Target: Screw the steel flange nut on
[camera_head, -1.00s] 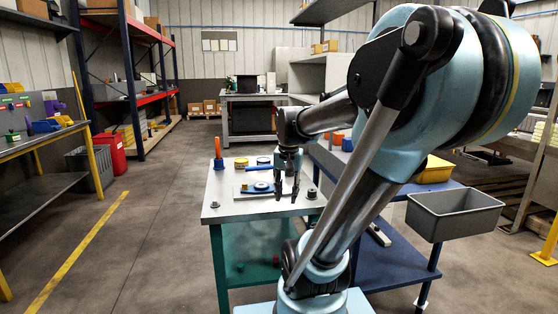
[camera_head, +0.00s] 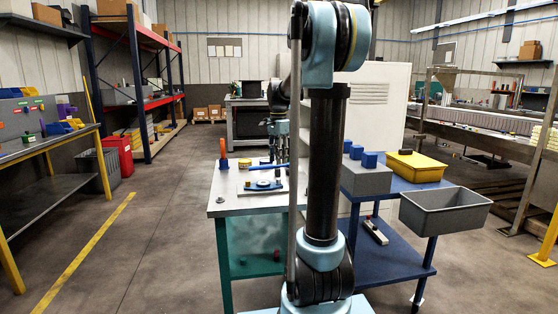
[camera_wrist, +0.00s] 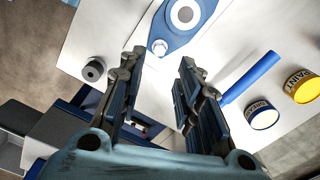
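My gripper (camera_head: 279,160) hangs above the grey-topped bench, fingers pointing down. In the wrist view it (camera_wrist: 161,58) is open, with nothing between its fingers. A blue flange plate (camera_head: 263,185) with a pale round centre lies on a white plate on the bench. The wrist view shows the blue flange (camera_wrist: 178,35) beyond the fingertips, with a small bright hex-like piece (camera_wrist: 159,47) at its near end. A dark grey ring-shaped piece (camera_wrist: 94,69) sits left of the fingers. A small dark round piece (camera_head: 220,200) sits at the bench's front left. I cannot tell which piece is the flange nut.
A blue-handled tool (camera_wrist: 250,77), a blue-white tin (camera_wrist: 263,115) and a yellow paint tin (camera_wrist: 301,86) lie on the right in the wrist view. An orange-handled item (camera_head: 223,154) stands on the bench's left edge. A blue cart with a yellow bin (camera_head: 416,166) stands right.

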